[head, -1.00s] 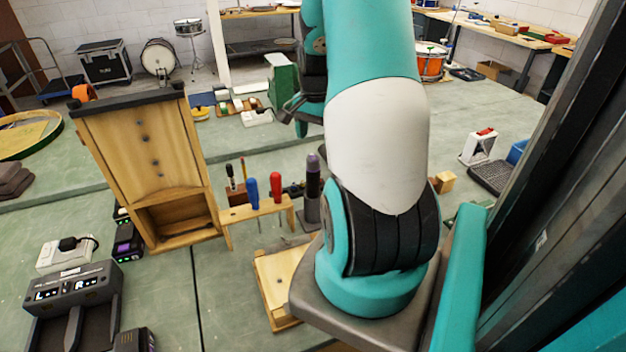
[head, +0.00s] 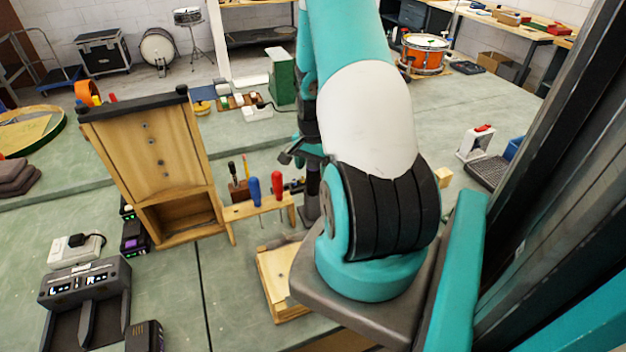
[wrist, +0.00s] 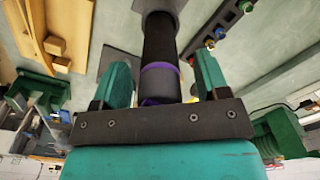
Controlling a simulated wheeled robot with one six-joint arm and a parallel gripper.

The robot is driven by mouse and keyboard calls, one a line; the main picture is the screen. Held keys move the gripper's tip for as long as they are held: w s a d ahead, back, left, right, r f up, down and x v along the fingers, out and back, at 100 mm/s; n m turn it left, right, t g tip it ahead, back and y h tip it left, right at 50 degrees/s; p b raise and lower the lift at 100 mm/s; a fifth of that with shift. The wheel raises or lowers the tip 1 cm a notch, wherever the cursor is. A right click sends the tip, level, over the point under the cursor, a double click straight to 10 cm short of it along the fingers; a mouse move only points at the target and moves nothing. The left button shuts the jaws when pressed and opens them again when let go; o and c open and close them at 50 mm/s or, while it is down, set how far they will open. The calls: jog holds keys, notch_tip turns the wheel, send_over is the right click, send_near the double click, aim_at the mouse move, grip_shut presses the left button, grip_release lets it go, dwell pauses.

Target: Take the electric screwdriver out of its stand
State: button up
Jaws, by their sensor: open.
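The electric screwdriver (wrist: 160,45) is black with a purple ring. In the wrist view it lies between the two teal fingers of my gripper (wrist: 161,72), which is open with a visible gap on each side. In the head view my gripper (head: 301,155) is over the stand (head: 311,210), a dark grey holder on the green bench. The screwdriver is mostly hidden there behind my gripper. How deep it sits in the stand cannot be seen.
Left of the stand is a wooden rack (head: 244,210) with a blue-handled (head: 254,191) and a red-handled screwdriver (head: 277,186). A tall wooden cabinet (head: 155,165) stands further left.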

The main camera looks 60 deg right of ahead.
jog(key=shift+c, duration=0.2)
grip_shut()
jog(key=shift+r, duration=0.15)
notch_tip(320, 180, up, 20)
jog(key=b, duration=0.4)
